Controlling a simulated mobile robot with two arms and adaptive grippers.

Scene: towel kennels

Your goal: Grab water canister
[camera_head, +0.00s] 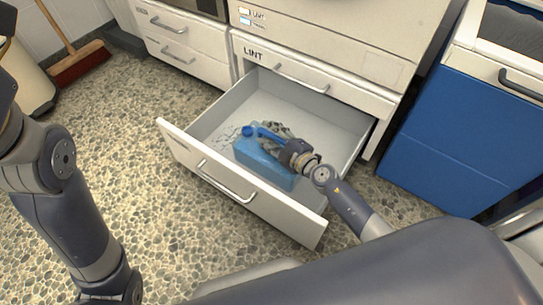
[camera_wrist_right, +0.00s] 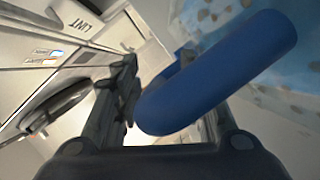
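The water canister (camera_head: 264,163) is a translucent blue jug with a darker blue handle and cap. It lies in the pulled-out drawer, near its front panel. My right gripper (camera_head: 284,145) reaches into the drawer from the right and is at the canister's handle. In the right wrist view the thick blue handle (camera_wrist_right: 215,75) crosses in front of my right gripper (camera_wrist_right: 165,105). The fingers stand apart with a gap between them, and the handle partly hides the right-hand finger. A firm grip does not show. My left arm shows at the left, but its gripper is out of view.
The open drawer (camera_head: 232,196) has grey lint-like bits inside and stands under the panel marked LINT. A blue-fronted cabinet (camera_head: 450,135) is at the right. A red broom (camera_head: 80,62) leans at the back left. The pebbled floor left of the drawer is clear.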

